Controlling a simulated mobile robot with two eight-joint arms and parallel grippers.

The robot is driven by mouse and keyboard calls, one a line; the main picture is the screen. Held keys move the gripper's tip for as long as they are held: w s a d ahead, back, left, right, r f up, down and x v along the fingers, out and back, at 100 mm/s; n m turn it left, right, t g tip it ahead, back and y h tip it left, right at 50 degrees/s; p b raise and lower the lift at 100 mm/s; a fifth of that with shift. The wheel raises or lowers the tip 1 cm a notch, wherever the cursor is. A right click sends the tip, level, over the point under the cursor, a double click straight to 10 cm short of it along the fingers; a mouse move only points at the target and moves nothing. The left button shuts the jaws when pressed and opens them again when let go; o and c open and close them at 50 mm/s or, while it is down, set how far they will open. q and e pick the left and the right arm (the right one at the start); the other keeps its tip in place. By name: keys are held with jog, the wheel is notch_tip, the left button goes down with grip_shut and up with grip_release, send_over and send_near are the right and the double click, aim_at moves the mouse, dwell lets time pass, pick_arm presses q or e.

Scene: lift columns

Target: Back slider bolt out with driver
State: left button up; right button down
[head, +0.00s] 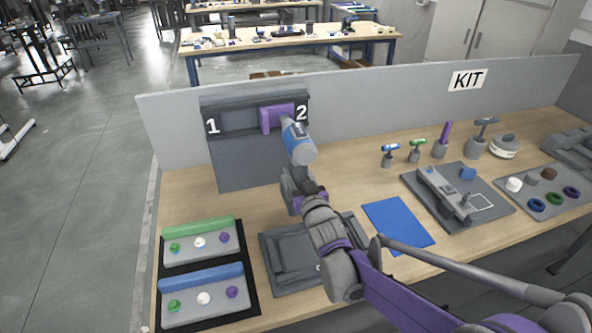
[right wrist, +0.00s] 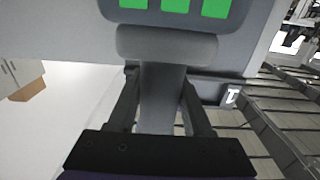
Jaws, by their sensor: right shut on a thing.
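A grey panel (head: 234,119) marked 1 and 2 stands at the back of the bench. Its purple slider (head: 271,119) sits at the right, beside the 2. My right gripper (head: 291,178) is shut on the grey handle of a blue driver (head: 296,138), in front of the panel's right part. The driver's body points toward the slider, and its front end is hidden. In the right wrist view, the fingers (right wrist: 160,90) close around the grey handle (right wrist: 160,105), below a body with green lights. I cannot see the bolt or whether the driver touches it. My left gripper is out of view.
A black tray (head: 253,287) with green and blue bars lies front left. A grey fixture (head: 283,263) and a blue mat (head: 397,224) lie near my arm. Small tools in holders (head: 415,155) and a parts tray (head: 556,178) stand right. A low grey wall (head: 400,98) runs behind.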

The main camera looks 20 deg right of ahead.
aim_at(302, 181)
jog(key=shift+s+r, duration=0.1)
jog(key=shift+s, duration=1.15)
jog(key=shift+s+d, duration=0.1)
jog(key=shift+s, duration=1.9)
